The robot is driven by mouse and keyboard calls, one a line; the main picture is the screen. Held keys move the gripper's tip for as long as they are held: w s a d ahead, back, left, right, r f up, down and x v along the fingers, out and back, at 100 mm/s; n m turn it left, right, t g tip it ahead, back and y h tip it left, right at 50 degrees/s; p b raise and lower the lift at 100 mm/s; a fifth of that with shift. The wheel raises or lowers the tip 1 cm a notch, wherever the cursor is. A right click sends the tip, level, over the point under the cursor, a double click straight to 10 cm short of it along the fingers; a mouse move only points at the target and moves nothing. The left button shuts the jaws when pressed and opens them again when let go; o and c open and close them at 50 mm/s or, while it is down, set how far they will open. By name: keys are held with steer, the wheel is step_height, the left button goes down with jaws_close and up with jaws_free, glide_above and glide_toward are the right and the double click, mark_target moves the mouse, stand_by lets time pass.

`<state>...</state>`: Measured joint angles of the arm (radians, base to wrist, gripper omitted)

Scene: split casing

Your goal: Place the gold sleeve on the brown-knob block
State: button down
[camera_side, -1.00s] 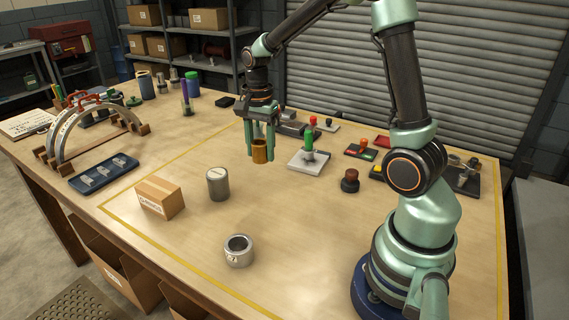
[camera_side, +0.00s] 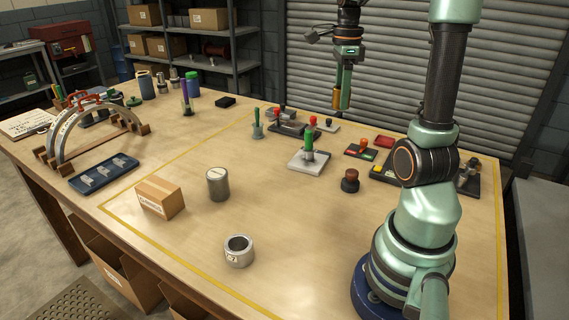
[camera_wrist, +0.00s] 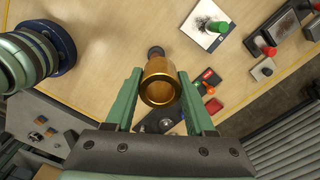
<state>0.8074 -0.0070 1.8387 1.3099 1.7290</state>
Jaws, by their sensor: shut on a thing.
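My gripper (camera_side: 342,97) is shut on the gold sleeve (camera_side: 336,97) and holds it high above the back of the table, in front of the shutter. In the wrist view the sleeve (camera_wrist: 160,84) sits between the two green fingers of my gripper (camera_wrist: 159,80), with its open end facing the camera. The brown-knob block (camera_side: 350,182) stands on the table, dark and round with a brown knob on top, below and apart from the sleeve. In the wrist view the block (camera_wrist: 156,51) shows just beyond the sleeve, which hides part of it.
A green-knob fixture on a pale plate (camera_side: 309,158) stands left of the block. A red-and-green button box (camera_side: 361,150) is behind it. A grey cylinder (camera_side: 217,184), metal ring (camera_side: 238,251) and carton (camera_side: 160,197) stand further left.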

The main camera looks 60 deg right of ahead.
mark_target(352, 171)
steer(key=s+d+m, duration=0.3)
steer(key=s, duration=0.2)
steer(key=f, duration=1.9)
steer(key=shift+w+a, duration=0.15)
steer(key=shift+a, duration=0.1)
steer(key=shift+c, duration=1.3)
jaws_free()
